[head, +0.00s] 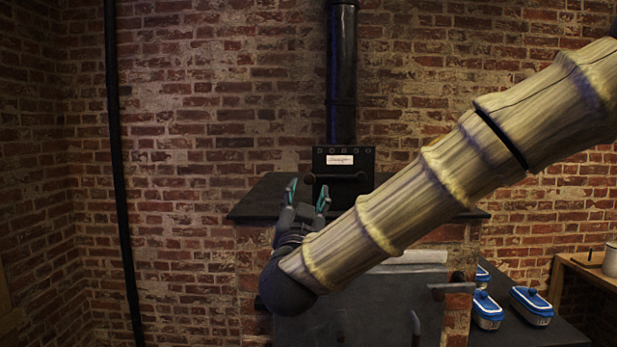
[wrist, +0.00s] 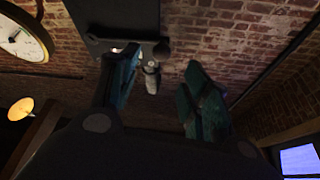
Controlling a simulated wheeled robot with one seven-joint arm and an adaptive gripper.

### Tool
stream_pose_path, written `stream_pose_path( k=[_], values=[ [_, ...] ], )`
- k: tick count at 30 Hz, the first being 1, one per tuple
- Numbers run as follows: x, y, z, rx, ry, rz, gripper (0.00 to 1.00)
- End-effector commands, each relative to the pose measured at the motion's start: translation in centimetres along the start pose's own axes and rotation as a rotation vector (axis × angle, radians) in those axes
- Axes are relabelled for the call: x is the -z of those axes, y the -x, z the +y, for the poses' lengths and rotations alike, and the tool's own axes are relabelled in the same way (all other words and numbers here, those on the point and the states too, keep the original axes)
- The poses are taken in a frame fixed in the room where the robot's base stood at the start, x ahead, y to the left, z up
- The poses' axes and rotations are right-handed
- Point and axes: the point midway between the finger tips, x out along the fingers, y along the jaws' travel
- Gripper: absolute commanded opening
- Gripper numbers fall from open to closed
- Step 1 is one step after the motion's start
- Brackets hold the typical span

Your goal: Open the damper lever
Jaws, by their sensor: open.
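The damper box (head: 343,160) is a dark plate with a white label, at the foot of the black stovepipe. A dark horizontal bar, which looks like the damper lever (head: 343,178), crosses its lower front and has a rounded left end. My gripper (head: 307,194) is open and empty, its teal fingers pointing up just left of and below the box. In the wrist view my gripper (wrist: 162,58) shows both fingers apart. A dark rounded knob (wrist: 162,49) appears between the fingertips, beside a dark panel (wrist: 115,15). I cannot tell whether any finger touches it.
The black stovepipe (head: 341,75) rises above the box. The dark stove top (head: 262,197) lies behind my gripper. A thin black pipe (head: 117,150) runs down the brick wall. A clock (wrist: 22,36) hangs at the wrist view's upper left.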

Motion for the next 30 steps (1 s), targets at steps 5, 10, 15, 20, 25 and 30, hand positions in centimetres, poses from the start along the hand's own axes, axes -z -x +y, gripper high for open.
stream_pose_path(
  k=[5, 10, 15, 20, 25, 30],
  values=[
    [0.1, -3.2, -0.1, -0.001, -0.001, -0.001, 0.47],
    [0.1, -5.6, -0.1, 0.0, -0.002, -0.002, 0.47],
    [0.0, -7.1, -0.3, 0.003, -0.001, -0.001, 0.47],
    [-0.1, -7.6, -0.3, 0.004, -0.001, -0.003, 0.47],
    [-0.2, -7.7, -0.3, 0.004, -0.001, -0.002, 0.47],
    [-0.1, -7.6, -0.3, 0.004, -0.001, -0.002, 0.33]
  ],
)
